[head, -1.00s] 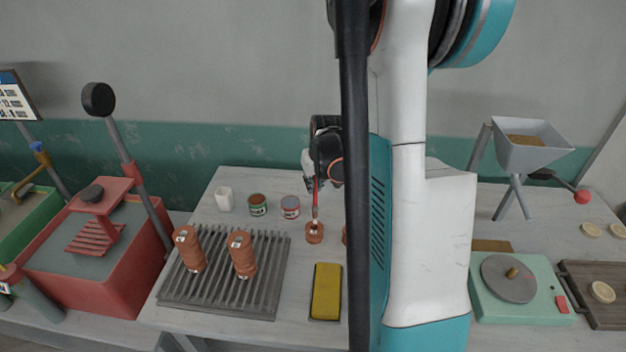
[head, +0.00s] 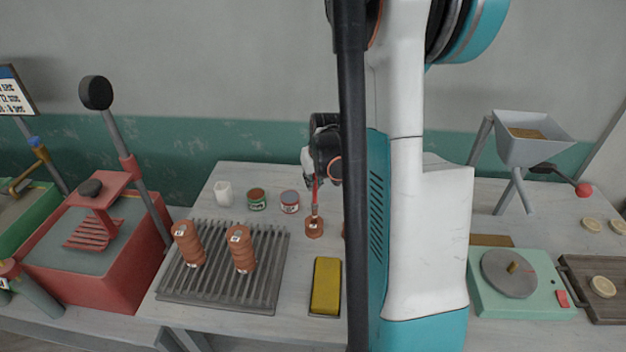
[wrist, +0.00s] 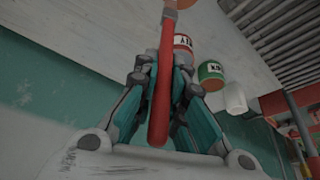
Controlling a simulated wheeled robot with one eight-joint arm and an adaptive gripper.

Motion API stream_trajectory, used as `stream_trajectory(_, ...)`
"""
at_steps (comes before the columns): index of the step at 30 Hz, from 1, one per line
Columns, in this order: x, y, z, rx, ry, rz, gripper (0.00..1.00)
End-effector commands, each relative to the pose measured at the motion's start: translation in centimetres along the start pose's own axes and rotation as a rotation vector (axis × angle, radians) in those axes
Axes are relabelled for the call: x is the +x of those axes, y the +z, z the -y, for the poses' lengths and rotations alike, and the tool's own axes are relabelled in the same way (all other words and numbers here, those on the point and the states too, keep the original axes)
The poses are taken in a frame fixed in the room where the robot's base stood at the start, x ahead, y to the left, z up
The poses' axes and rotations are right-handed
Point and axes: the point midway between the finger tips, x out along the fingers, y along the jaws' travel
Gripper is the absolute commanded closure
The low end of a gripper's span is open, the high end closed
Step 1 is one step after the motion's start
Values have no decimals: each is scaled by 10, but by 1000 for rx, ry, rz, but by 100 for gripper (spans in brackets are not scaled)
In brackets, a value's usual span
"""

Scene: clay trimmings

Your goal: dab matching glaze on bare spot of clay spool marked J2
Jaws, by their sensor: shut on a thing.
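My gripper (head: 314,180) is shut on a red-handled brush (wrist: 165,75), which hangs down between the fingers. In the head view the brush's lower end is at the top of a short reddish clay spool (head: 314,229) on the table; I cannot tell whether they touch. Part of a clay piece shows at the top of the wrist view (wrist: 186,3). A green tin (head: 257,200) and a red-topped tin (head: 290,202) stand behind.
A white cup (head: 223,194) stands left of the tins. A yellow block (head: 326,286) lies right of the slatted rack (head: 215,292). My arm hides the table's middle. A red press (head: 95,250) is at left; a green wheel unit (head: 522,290) and a hopper (head: 530,140) are at right.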

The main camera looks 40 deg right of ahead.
Motion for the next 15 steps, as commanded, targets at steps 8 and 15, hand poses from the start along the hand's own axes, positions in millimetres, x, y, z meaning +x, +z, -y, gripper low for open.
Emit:
stream_trajectory(8, 2, 1, 0, 0, 0, 0, 100)
stream_trajectory(15, 4, 2, 0, 0, 0, 0, 100)
